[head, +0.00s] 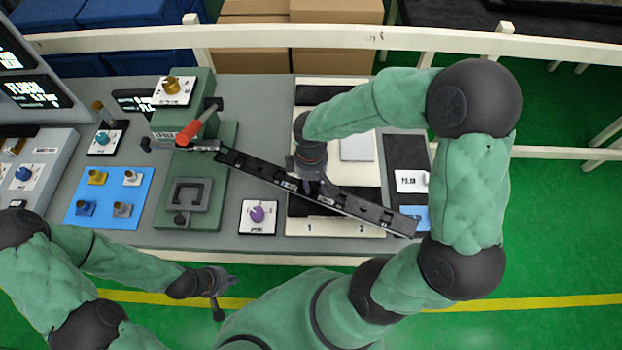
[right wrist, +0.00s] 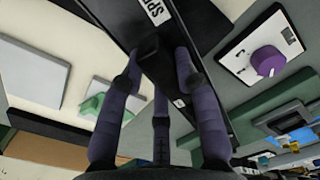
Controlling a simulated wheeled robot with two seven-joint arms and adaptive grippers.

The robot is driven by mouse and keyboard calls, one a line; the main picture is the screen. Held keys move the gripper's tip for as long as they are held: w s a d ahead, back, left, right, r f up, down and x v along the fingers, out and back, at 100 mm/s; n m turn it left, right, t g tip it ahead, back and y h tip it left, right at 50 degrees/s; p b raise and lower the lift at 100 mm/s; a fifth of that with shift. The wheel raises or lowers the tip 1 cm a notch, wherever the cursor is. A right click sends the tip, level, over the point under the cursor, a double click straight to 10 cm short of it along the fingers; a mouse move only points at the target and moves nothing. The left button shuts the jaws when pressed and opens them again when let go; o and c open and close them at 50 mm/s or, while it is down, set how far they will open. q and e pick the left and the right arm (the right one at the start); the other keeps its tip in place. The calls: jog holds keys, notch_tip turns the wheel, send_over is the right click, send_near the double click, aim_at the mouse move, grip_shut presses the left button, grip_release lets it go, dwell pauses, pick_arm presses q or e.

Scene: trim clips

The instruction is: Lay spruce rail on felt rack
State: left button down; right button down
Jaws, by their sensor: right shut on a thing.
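The spruce rail (head: 345,201) is a long dark bar with clips along it, tilted down to the right. Its label, partly readable as "Spr", shows in the right wrist view (right wrist: 152,10). My right gripper (head: 316,186) is shut on the rail near its middle; its fingers straddle it in the right wrist view (right wrist: 160,75). The rail passes over a cream board with dark strips, marked 1 and 2, which looks like the felt rack (head: 335,228); I cannot tell the height between them. My left gripper (head: 226,297) is empty, its fingers apart, in front of the bench.
A green press with a red handle (head: 189,133) stands close to the rail's left end; contact is unclear. A purple knob (head: 257,213) sits left of the board. A blue mat (head: 108,198) holds several small fixtures. A white fence (head: 270,37) runs behind.

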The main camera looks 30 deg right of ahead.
jog(key=shift+w+d, duration=0.4)
jog(key=shift+w, duration=0.3)
jog(key=shift+w+d+f, duration=0.15)
jog(key=shift+w+d, duration=0.05)
jog(key=shift+w, duration=0.05)
jog(key=shift+f+b, duration=0.45)
jog(key=shift+f, duration=1.1)
jog(key=shift+f, duration=0.15)
jog(key=c, duration=0.9)
grip_release()
jog(key=shift+r, duration=0.35)
notch_tip(320, 180, up, 12)
jog(key=p, duration=0.2)
jog(key=shift+f, duration=0.2)
